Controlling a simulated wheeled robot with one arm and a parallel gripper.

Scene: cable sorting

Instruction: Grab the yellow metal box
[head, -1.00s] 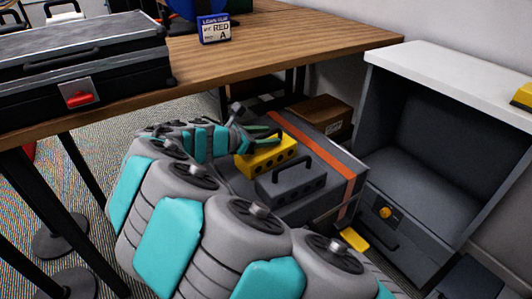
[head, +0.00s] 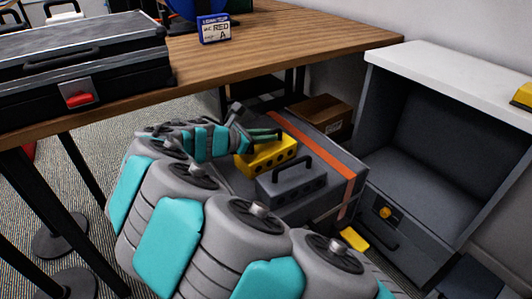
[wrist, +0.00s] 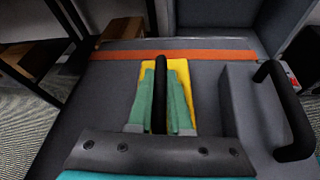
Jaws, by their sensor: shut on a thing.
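The yellow metal box (head: 268,157) sits on a grey case with an orange stripe, below the wooden table. It has a row of dark holes along its side. My gripper (head: 268,134) reaches it from the left, at its top. In the wrist view the green fingers of my gripper (wrist: 161,90) are shut on the box's black handle (wrist: 160,70), one on each side. The yellow top of the box (wrist: 178,68) shows around and beyond the fingers. The box's underside is hidden, and I cannot tell whether it is lifted.
A grey box (head: 291,188) with a black handle stands just right of the yellow one. The grey case (head: 343,165) lies below both. A cardboard box (head: 322,114) is behind. A dark cabinet (head: 425,125) stands right, the wooden table (head: 290,45) above left.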

